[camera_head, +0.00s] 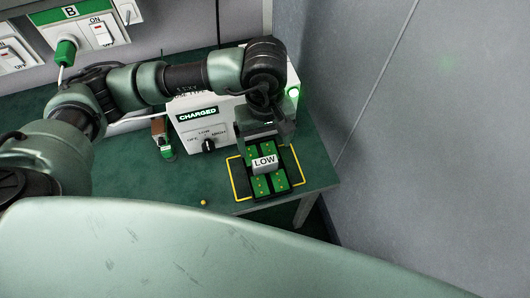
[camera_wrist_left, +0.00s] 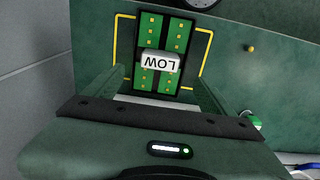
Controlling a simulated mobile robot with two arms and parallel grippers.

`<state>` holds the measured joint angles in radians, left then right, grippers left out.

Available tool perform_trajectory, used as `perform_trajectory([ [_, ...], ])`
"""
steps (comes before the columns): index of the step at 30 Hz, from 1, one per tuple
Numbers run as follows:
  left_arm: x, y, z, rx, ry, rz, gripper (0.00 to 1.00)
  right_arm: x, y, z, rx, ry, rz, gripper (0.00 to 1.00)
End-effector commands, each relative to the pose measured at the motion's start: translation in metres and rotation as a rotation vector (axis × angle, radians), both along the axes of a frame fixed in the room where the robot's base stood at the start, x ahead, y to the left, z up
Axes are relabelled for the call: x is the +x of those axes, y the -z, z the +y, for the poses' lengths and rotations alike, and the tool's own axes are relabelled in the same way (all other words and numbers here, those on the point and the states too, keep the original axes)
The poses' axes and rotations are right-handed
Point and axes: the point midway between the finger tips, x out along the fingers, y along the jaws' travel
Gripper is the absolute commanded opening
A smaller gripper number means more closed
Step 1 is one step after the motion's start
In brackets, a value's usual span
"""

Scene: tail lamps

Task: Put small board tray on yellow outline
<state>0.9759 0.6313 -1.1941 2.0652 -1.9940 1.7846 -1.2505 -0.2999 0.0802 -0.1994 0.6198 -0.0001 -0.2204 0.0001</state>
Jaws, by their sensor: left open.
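The small board tray (camera_head: 262,186) is dark with green boards, yellow dots and a white block marked LOW across its middle. It lies on the green table inside the yellow outline (camera_head: 234,182), whose lines show on both sides of it. In the left wrist view the tray (camera_wrist_left: 148,36) also sits between the yellow lines (camera_wrist_left: 116,38). My left gripper (camera_head: 266,142) is over the tray's back end, pointing down. In the left wrist view its fingers (camera_wrist_left: 158,78) are spread apart with nothing held, and the LOW block is beyond them. My right gripper is not in view.
A white box (camera_head: 190,130) with a CHARGED sign, a knob and a lit green lamp (camera_head: 293,93) stands behind the tray. A small brown and green item (camera_head: 161,135) stands left of it. A yellow bead (camera_head: 203,202) lies in front. A grey wall (camera_head: 420,130) rises at the right.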

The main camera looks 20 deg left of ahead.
Motion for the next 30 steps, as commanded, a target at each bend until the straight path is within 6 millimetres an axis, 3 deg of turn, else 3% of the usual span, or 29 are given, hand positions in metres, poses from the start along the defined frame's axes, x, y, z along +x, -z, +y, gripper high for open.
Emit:
perform_trajectory([
  [3,0.001,-0.020,-0.001,-0.001,0.002,-0.003,0.85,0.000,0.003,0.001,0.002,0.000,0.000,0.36],
  [9,-0.001,-0.035,-0.001,-0.001,0.002,-0.001,0.85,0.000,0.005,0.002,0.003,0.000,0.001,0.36],
  [30,-0.001,-0.036,0.000,0.000,0.001,0.001,0.85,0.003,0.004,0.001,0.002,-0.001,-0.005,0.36],
])
